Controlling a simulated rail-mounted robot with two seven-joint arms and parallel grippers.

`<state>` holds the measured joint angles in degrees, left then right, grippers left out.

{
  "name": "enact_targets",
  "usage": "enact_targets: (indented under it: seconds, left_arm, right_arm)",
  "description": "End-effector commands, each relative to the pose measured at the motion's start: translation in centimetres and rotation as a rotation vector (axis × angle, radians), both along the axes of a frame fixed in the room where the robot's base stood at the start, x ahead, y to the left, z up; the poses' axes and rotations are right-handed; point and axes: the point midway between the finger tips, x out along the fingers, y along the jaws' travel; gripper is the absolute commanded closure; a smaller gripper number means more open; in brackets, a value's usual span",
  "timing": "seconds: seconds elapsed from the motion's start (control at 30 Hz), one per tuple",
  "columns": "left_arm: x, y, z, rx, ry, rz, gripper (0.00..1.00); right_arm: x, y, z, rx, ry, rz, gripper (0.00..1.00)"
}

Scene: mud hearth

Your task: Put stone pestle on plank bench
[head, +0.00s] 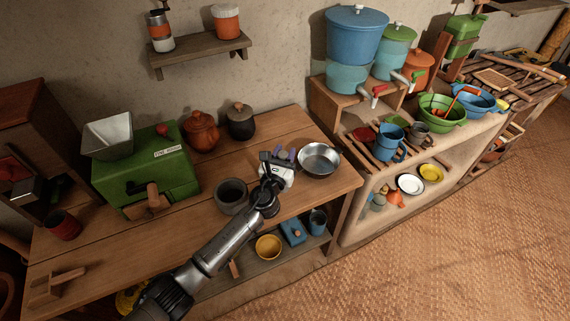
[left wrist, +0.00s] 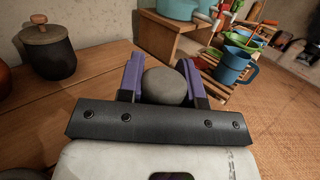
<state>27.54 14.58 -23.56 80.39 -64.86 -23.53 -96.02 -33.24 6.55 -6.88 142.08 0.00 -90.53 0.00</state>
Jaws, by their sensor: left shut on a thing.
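A grey, rounded stone pestle (left wrist: 165,86) is between the purple fingers of my left gripper (left wrist: 163,78) in the left wrist view. My left gripper (head: 283,156) is shut on it, over the right part of the plank-topped bench (head: 283,125). In the head view the pestle is mostly hidden by the gripper. I cannot tell whether the pestle touches the bench top. A dark stone mortar (head: 231,195) stands on the bench, to the left of the gripper. My right gripper is not in view.
A metal bowl (head: 319,158) sits close to the right of the gripper. A dark lidded jar (head: 240,120), an orange clay pot (head: 202,131) and a green grinder (head: 145,175) stand further left.

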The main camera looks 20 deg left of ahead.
Motion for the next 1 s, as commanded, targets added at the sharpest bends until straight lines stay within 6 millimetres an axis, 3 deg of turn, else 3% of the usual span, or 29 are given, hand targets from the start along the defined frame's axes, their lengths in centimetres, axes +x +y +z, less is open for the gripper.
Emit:
enact_targets:
  seconds: [0.33, 0.77, 0.8, 1.0]
  left_arm:
    - [0.0, -0.1, -4.0, -0.002, 0.0, 0.0, 1.0]
    - [0.0, -0.1, -4.3, 0.0, -0.001, 0.0, 1.0]
    - [0.0, -0.1, -4.3, 0.0, 0.001, 0.0, 0.66]
    - [0.0, -0.1, -4.2, 0.0, 0.001, 0.0, 0.46]
  right_arm:
    - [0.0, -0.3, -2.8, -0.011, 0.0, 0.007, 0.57]
    - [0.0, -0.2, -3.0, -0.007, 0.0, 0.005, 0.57]
    - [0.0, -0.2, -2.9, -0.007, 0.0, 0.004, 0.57]
    - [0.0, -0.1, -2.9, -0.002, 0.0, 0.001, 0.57]
